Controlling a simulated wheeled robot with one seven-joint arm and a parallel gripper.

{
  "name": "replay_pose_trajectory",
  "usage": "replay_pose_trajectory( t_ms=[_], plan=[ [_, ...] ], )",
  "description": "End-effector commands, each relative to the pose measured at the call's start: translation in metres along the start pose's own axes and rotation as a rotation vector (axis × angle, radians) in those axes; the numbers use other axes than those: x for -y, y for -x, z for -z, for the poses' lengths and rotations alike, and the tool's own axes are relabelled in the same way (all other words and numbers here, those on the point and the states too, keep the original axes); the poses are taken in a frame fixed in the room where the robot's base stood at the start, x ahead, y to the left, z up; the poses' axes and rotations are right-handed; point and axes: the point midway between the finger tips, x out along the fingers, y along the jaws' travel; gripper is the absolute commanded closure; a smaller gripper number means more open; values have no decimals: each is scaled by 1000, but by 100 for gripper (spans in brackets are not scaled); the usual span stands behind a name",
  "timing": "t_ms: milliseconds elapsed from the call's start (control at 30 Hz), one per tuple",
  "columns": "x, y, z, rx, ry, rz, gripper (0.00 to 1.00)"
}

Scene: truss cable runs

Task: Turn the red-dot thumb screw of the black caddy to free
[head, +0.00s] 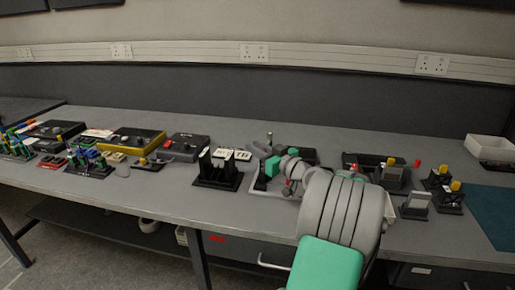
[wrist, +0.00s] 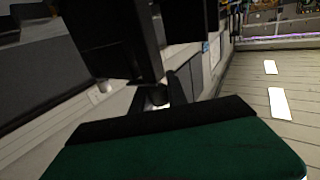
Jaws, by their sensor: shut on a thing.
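My gripper (head: 271,168) is low over the middle of the bench in the head view, among dark parts on a light tray. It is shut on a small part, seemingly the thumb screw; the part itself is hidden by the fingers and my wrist. No red dot can be made out on it. In the wrist view a large dark block (wrist: 112,42) fills the upper left, close to the camera, above a green surface of my gripper. I cannot tell which dark shape is the black caddy.
A black upright stand (head: 217,175) is just left of my gripper. A grey box (head: 184,147) and a yellow-edged box (head: 133,141) are further left. Small black holders with yellow tops (head: 449,195) and a white bin (head: 489,147) are at right. The bench's back strip is mostly clear.

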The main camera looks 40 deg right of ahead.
Motion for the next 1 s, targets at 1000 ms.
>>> replay_pose_trajectory(
  t_ms=[1000],
  plan=[
    [-2,0,0,-1,1,-166,100]
  ],
)
